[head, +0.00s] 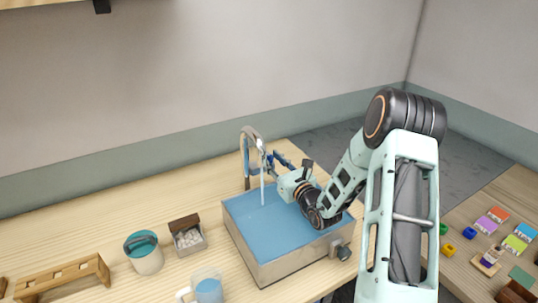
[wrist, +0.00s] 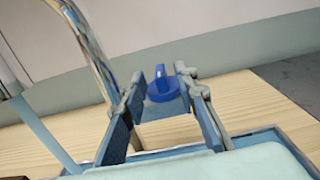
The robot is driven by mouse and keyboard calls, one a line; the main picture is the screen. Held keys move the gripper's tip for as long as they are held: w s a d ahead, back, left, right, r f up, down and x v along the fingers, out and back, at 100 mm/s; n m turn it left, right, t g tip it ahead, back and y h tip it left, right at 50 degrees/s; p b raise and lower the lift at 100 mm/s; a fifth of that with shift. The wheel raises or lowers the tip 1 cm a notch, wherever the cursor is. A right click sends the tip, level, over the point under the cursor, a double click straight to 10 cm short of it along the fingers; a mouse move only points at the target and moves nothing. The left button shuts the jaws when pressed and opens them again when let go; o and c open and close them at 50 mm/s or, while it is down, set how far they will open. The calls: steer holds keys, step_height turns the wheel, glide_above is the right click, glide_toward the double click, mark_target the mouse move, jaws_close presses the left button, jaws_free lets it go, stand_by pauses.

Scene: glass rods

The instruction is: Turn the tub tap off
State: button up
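The metal tub (head: 290,268) is filled with blue water. The tap (head: 250,137) arches over its back edge, and a stream of water (head: 262,186) runs from the spout into the tub. The tap's blue handle (wrist: 162,88) stands on the wooden counter behind the tub, with an upright fin on a round base. My gripper (wrist: 163,82) is open and reaches over the tub's back edge, with the handle showing between its fingertips. I cannot tell whether the fingers touch it. In the head view my gripper (head: 275,158) is small and partly hides the handle.
A dark knob (head: 344,253) sits on the tub's right front side. A mug (head: 208,291), a lidded pot (head: 146,262), a small box of white pieces (head: 188,240) and a wooden rack (head: 62,278) stand left of it. Coloured blocks (head: 498,214) lie on the right table.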

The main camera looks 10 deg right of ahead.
steer(key=shift+x, duration=0.95)
steer(key=shift+c, duration=0.3)
jaws_close()
